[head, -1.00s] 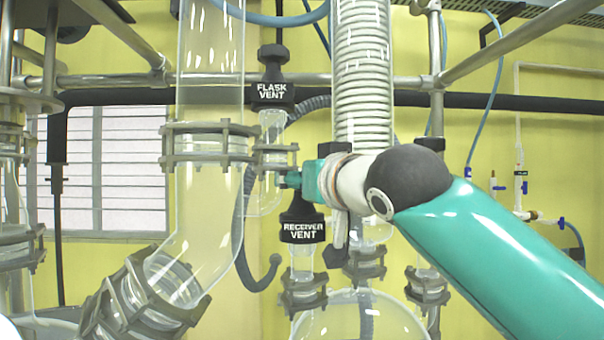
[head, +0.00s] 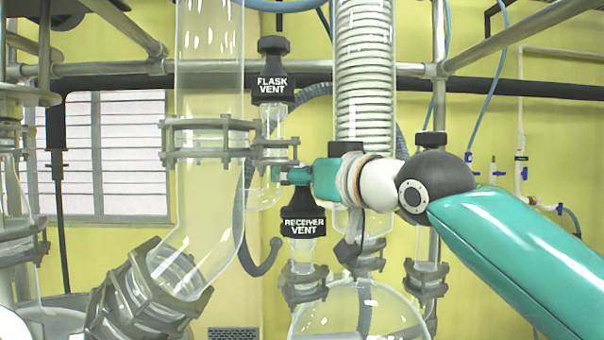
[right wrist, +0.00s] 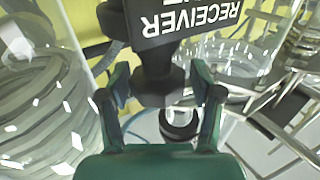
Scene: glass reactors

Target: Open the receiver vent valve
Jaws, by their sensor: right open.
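The receiver vent valve (head: 303,224) is a black, labelled fitting on a glass neck above the round glass receiver (head: 358,312). My right gripper (head: 284,175) comes in from the right at the valve's top, which it partly hides. In the right wrist view the valve's label (right wrist: 190,18) is upside down, and its black faceted top (right wrist: 163,88) lies between the two spread fingers of the gripper (right wrist: 163,96). The gripper is open, with gaps showing beside the valve top. I cannot tell whether a finger touches it. My left gripper is not in view.
The flask vent (head: 272,88) stands above and left of the receiver vent. A wide glass tube (head: 208,100) with a clamped flange (head: 207,140) is to the left. A coil condenser (head: 363,75) rises close behind my right wrist. Metal rails (head: 120,70) cross behind.

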